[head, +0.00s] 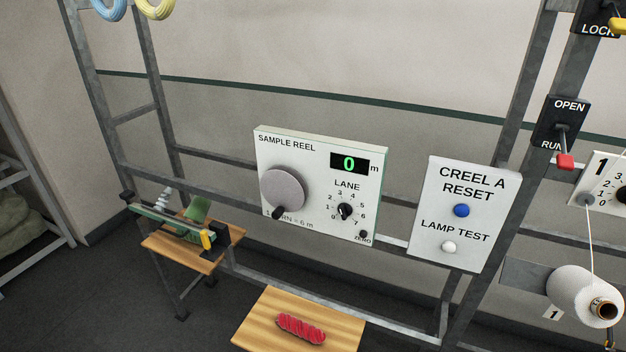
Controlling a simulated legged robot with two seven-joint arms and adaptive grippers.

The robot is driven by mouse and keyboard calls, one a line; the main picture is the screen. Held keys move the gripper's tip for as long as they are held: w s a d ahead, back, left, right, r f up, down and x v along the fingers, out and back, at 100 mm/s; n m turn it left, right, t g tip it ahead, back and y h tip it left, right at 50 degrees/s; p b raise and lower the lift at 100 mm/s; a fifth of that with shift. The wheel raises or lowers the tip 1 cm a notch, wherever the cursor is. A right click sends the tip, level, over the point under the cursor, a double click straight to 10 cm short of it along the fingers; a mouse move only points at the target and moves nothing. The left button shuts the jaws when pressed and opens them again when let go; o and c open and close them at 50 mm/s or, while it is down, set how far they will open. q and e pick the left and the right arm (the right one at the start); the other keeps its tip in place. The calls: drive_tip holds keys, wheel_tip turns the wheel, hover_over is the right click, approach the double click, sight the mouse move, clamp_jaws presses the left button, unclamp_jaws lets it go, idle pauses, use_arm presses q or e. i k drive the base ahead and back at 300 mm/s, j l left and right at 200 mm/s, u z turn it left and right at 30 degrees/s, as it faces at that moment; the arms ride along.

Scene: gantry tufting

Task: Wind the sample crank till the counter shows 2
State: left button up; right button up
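The sample reel panel (320,218) is a white box fixed to the grey metal frame, near the middle of the head view. Its crank is a round grey disc (283,188) with a dark handle (279,212) at its lower edge. The counter (349,163) at the panel's upper right shows a green 0, with "m" beside it. A black lane knob (345,211) sits below the counter, and a small zero button (363,235) is at the lower right corner. Neither of my grippers is in view.
A Creel A panel (444,228) with a blue button (461,210) and a white button (448,247) hangs right. An open/run lever (564,160) and white yarn cone (580,294) are farther right. Red yarn (301,328) lies on a wooden shelf (258,318) below.

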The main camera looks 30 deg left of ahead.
sight(284, 189)
drive_tip(key=u, duration=1.3)
